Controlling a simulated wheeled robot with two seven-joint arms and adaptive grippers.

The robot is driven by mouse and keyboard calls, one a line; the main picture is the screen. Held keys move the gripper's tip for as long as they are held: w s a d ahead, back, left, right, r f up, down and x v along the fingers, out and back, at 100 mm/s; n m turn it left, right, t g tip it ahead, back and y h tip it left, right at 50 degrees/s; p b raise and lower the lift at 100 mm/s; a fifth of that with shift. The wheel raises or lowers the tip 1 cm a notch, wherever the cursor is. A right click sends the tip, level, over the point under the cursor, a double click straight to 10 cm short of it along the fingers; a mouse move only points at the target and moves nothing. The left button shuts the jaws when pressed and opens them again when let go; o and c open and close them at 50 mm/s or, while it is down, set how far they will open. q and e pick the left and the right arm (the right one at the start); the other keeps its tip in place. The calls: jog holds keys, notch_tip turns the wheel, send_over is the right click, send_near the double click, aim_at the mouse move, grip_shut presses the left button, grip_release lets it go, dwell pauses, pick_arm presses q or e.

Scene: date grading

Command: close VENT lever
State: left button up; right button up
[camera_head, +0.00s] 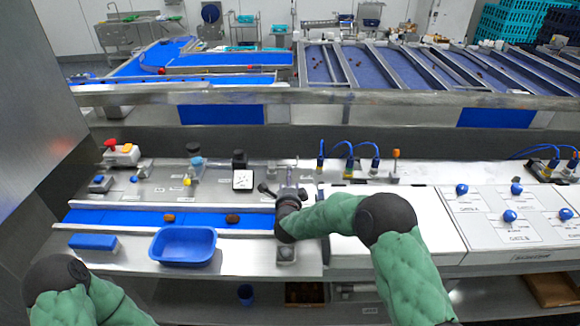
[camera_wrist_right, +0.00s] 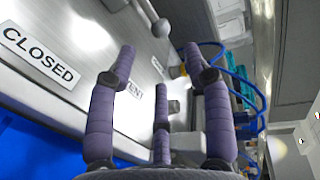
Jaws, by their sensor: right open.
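In the right wrist view, a grey metal lever (camera_wrist_right: 143,10) with a round ball knob (camera_wrist_right: 160,28) shows at the top, beyond my fingertips. A label ending in "ENT" (camera_wrist_right: 135,86) lies on the metal panel, partly hidden by my left-hand finger. A "CLOSED" label (camera_wrist_right: 38,55) lies further left. My right gripper (camera_wrist_right: 160,68) is open with nothing between its fingers, and the knob is apart from them. In the head view my right gripper (camera_head: 283,188) is over the panel's right end, and I cannot clearly make out the lever there. My left gripper is out of view.
A blue belt (camera_head: 120,217) carries two brown dates (camera_head: 232,218) left of my right gripper. A blue tray (camera_head: 183,246) and blue block (camera_head: 93,241) stand in front. A square gauge (camera_head: 243,180) is near. A white panel with blue knobs (camera_head: 509,215) is right.

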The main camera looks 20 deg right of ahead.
jog(key=p+x, duration=0.1)
jog(key=x, duration=0.9)
jog(key=shift+d+p, duration=0.1)
jog(key=shift+p, duration=0.25)
grip_shut()
